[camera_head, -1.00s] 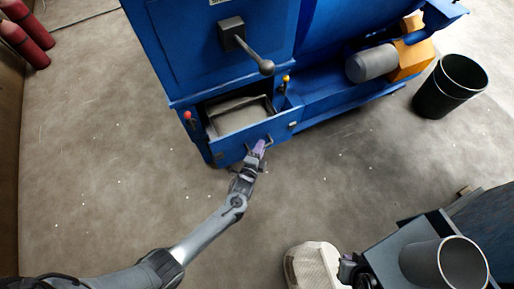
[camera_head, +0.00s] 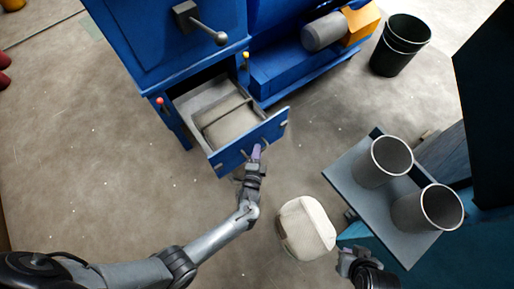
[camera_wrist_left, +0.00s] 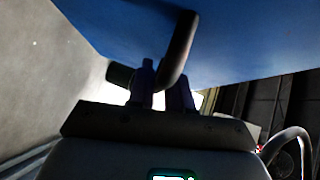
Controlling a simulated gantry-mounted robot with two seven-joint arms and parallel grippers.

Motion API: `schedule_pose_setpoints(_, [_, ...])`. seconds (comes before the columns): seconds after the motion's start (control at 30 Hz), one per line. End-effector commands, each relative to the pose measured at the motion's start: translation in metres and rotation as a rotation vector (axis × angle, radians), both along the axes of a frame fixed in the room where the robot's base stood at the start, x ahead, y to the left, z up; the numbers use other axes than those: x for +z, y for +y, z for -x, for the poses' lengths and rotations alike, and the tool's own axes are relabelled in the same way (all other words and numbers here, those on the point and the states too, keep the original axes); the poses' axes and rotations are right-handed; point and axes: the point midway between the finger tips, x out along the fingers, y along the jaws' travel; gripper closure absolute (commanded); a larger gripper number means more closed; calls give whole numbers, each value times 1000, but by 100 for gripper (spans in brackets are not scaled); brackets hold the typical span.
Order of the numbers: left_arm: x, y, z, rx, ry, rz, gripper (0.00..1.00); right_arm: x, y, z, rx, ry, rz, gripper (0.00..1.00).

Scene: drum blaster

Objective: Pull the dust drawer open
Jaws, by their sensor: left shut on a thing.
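The blue dust drawer (camera_head: 225,158) is pulled well out of the blue machine (camera_head: 160,45), and its pale inside with a grey frame shows in the head view. My left gripper (camera_head: 255,154) is at the middle of the drawer front, shut on the drawer's handle. In the left wrist view the dark handle bar (camera_wrist_left: 179,48) stands out from the blue front and runs down between the fingers (camera_wrist_left: 162,88). Where it meets the fingers is dim. My right gripper (camera_head: 347,262) is at the bottom of the head view, away from the drawer; its jaws are too small to read.
A pale rounded sack-like thing (camera_head: 306,228) is right of my left forearm. A grey tray (camera_head: 345,180) carries two grey cups (camera_head: 383,162). A black bin (camera_head: 400,45) stands at the upper right. The floor left of the drawer is clear.

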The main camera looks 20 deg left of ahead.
Motion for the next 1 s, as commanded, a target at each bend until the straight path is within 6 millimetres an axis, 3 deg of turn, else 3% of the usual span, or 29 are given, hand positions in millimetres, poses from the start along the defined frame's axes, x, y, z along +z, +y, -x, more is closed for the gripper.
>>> schedule_pose_setpoints(0.33, [1, 0, 0, 1, -2, 0, 100, 0, -2, 1, 4, 1, 7, 100])
schedule_pose_setpoints(0.37, [1, 0, 0, 1, -2, 0, 78, 0, -2, 1, 4, 1, 7, 100])
schedule_pose_setpoints(0.5, [0, 0, 0, 1, -1, 1, 61, -1, -2, 1, 5, 3, 8, 100])
schedule_pose_setpoints(0.83, [1, -1, 3, 0, 0, 1, 61, 1, -2, 2, 4, 4, 7, 100])
schedule_pose_setpoints(1.0, [5, -5, 19, 0, 3, 2, 61, 11, -1, 1, 3, 3, 5, 100])
